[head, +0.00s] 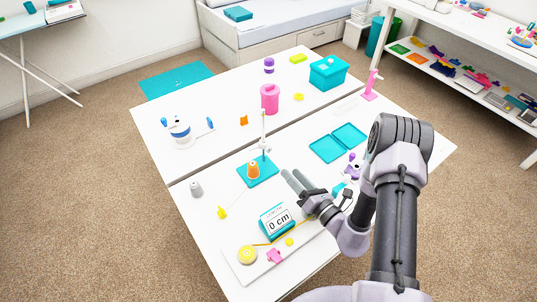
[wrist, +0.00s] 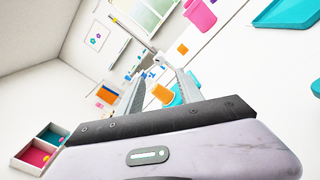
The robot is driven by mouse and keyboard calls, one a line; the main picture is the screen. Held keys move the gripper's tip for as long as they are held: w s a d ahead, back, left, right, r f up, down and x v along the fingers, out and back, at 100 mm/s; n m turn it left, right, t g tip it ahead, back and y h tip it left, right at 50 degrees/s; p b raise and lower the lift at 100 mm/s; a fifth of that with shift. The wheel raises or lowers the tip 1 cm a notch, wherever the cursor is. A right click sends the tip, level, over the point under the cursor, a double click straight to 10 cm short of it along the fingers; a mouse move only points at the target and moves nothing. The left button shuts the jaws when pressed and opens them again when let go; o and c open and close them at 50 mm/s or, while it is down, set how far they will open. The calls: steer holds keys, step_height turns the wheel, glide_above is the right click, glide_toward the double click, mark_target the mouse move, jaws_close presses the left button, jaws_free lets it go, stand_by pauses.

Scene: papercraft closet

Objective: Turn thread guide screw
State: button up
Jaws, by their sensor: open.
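The thread stand has a teal base (head: 257,172) on the white table, with an orange spool (head: 253,170) on it. A slim upright white post (head: 263,128) rises at its back; a small fitting shows on the post, but I cannot make out a screw. My gripper (head: 291,178) is open and empty, a little to the right of the stand and apart from it. In the wrist view my gripper (wrist: 160,73) has its two fingers spread, with the orange spool (wrist: 162,94) seen between them and the teal base (wrist: 187,90) partly behind the right finger.
A length counter reading 0 cm (head: 278,221) and a yellow reel (head: 247,255) stand at the front. A grey cone (head: 196,188) is to the left. An open teal case (head: 338,143) lies to the right. A pink canister (head: 270,98) and a teal box (head: 328,73) stand behind.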

mark_target(270, 150)
steer(key=b+x, duration=0.1)
steer(key=x, duration=1)
steer(key=shift+a, duration=0.1)
jaws_close()
